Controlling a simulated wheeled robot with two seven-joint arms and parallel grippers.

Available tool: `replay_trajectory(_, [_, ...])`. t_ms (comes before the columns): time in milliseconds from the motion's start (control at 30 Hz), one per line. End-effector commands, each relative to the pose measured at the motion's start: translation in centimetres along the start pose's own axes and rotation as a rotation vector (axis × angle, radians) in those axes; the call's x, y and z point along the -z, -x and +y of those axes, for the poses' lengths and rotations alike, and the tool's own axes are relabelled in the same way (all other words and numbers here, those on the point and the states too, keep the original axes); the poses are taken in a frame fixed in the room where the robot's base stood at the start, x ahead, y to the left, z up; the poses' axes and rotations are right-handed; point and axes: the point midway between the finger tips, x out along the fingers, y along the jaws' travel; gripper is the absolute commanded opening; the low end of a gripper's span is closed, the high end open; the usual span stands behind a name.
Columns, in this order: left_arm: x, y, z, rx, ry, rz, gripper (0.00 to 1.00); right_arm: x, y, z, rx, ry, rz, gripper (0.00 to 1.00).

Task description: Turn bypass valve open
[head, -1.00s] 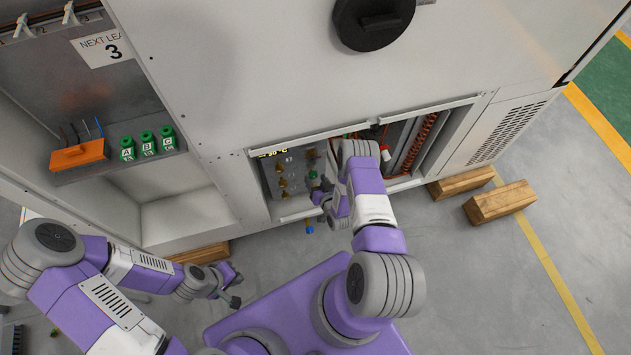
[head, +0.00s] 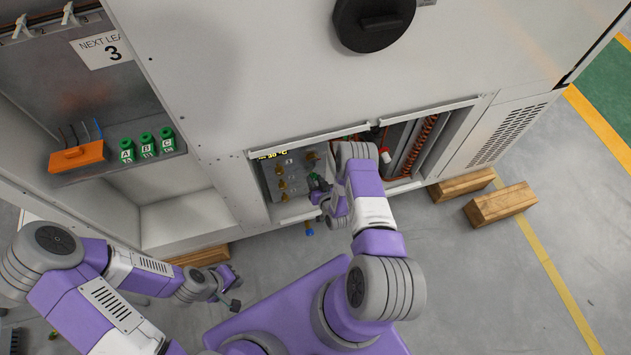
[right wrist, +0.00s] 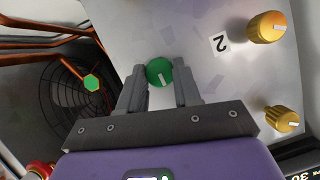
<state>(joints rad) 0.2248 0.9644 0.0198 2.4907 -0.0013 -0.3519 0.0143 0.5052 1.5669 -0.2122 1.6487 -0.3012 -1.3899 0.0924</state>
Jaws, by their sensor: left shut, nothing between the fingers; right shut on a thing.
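A round green knob (right wrist: 160,71) with a white pointer line sits on a pale panel between the fingers of my right gripper (right wrist: 160,88). Both fingertips close on its sides. No label that I can read marks it as the bypass valve. In the head view the green knob (head: 313,178) is small and partly covered by my right gripper (head: 320,191), at the right edge of the panel in the low cabinet opening. My left gripper (head: 233,293) is shut and empty, low above the floor, well left of and apart from the panel.
Gold knobs (right wrist: 267,27) and a "2" label (right wrist: 219,44) are near the green knob. A fan grille (right wrist: 72,100) and orange pipes (right wrist: 45,43) lie beside the panel. Wooden blocks (head: 500,203) stand right of the opening. Green A, B, C parts (head: 147,145) sit on a shelf.

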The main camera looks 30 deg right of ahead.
Motion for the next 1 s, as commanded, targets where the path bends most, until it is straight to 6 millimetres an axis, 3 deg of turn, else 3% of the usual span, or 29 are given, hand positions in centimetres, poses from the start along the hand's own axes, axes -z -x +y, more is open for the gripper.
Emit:
replay_trajectory(367, [-0.02,0.46,0.17,0.000,0.000,0.000,0.00,-0.09,0.05,-0.31,-0.073,0.182,-0.003,0.02])
replay_trajectory(1000, [0.00,-0.01,0.00,0.000,0.000,0.000,0.00,-0.50,-0.06,-0.64,-0.302,0.741,-0.003,0.02])
